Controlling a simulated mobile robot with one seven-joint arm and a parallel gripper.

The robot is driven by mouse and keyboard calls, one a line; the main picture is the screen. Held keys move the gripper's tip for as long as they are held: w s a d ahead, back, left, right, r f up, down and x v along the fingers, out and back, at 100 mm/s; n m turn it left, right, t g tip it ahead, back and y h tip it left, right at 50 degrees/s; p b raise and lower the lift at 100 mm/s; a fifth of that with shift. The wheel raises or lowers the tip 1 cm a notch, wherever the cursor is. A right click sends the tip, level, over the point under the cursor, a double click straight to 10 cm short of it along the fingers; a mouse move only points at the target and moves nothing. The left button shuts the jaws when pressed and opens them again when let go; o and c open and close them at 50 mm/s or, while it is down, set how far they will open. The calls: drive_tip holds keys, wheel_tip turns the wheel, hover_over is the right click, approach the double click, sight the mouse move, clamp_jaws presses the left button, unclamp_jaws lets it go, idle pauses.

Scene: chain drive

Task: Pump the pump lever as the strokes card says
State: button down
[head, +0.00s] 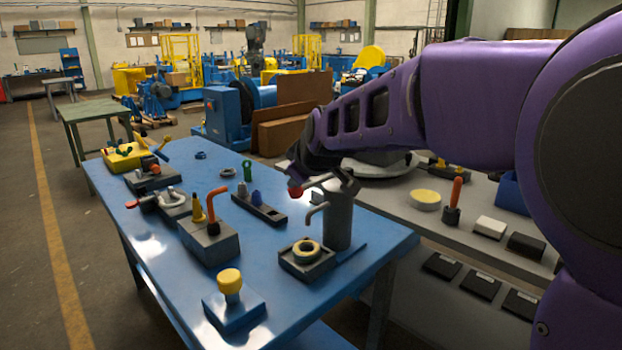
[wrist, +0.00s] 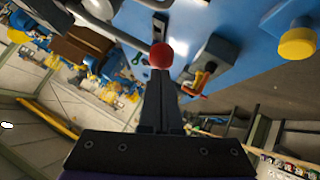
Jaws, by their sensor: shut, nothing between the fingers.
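The pump (head: 340,218) is a dark grey cylinder with a bent spout, standing at the right end of the blue table. Its lever runs left from the pump's top and ends in a red knob (head: 295,190). The red knob also shows in the wrist view (wrist: 161,55), right at the fingertips. My gripper (wrist: 160,72) is shut and empty, its tips at or touching the knob; I cannot tell whether they press on it. In the head view my gripper (head: 294,178) is just above the knob, partly hidden by my wrist. No readable strokes card shows.
A yellow button on a blue base (head: 231,287) stands at the front. A block with an orange bent handle (head: 213,238) is to the left. A grey bench (head: 400,205) adjoins on the right.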

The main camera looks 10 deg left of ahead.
wheel_tip(320, 180, up, 10)
drive_tip(key=p, duration=0.2)
drive_tip(key=shift+d, duration=0.1)
idle(0.8)
